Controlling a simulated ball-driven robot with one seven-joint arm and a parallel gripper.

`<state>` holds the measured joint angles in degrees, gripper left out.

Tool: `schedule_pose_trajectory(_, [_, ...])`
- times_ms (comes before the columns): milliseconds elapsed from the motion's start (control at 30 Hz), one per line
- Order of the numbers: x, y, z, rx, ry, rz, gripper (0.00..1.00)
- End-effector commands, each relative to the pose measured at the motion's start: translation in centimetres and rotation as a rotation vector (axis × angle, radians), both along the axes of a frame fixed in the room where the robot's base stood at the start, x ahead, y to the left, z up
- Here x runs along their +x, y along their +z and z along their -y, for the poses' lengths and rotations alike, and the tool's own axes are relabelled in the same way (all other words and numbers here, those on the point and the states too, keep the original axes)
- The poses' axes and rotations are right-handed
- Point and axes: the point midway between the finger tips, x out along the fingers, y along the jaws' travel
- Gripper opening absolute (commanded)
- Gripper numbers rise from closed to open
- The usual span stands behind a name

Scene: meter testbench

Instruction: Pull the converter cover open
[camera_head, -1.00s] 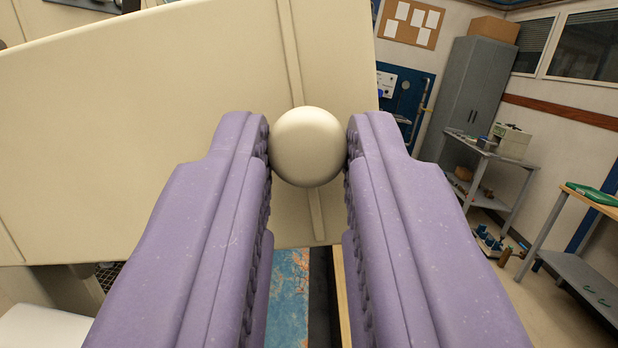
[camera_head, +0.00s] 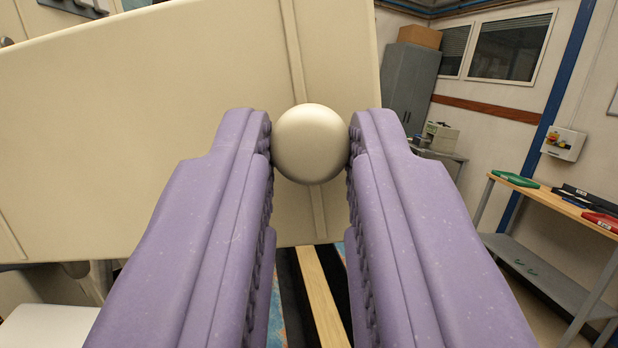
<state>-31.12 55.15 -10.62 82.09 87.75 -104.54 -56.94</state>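The converter cover (camera_head: 150,140) is a large cream panel with raised ribs. It fills the left and middle of the view and its edges look tilted. A round cream knob (camera_head: 310,145) stands out from the panel near its right side. My gripper (camera_head: 311,148) has two purple ridged fingers, one on each side of the knob. Both fingertips appear to touch it, so the gripper is shut on the knob. The knob hides part of the rib behind it. The cover's hinge cannot be made out.
A wooden strip (camera_head: 322,300) shows below the cover between my fingers. At right stands a workbench (camera_head: 560,205) with a green and a red item on top. A grey cabinet (camera_head: 409,85) with a cardboard box is at the back. Floor shows between.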

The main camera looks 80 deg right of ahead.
Motion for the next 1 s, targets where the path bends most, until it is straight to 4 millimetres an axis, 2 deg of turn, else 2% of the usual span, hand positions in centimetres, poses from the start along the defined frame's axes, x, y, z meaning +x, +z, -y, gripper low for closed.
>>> schedule_pose_trajectory(33, [0.0, 0.2, 0.0, -0.001, 0.001, 0.003, 0.27])
schedule_pose_trajectory(133, [0.0, 0.1, 0.0, -0.001, 0.0, 0.002, 0.48])
schedule_pose_trajectory(733, [0.0, 0.2, 0.0, 0.0, 0.0, 0.001, 0.48])
schedule_pose_trajectory(867, [0.0, 1.4, 0.0, 0.001, 0.0, 0.003, 0.48])
schedule_pose_trajectory(1000, [-0.4, 4.1, 0.0, 0.0, 0.001, 0.001, 0.48])
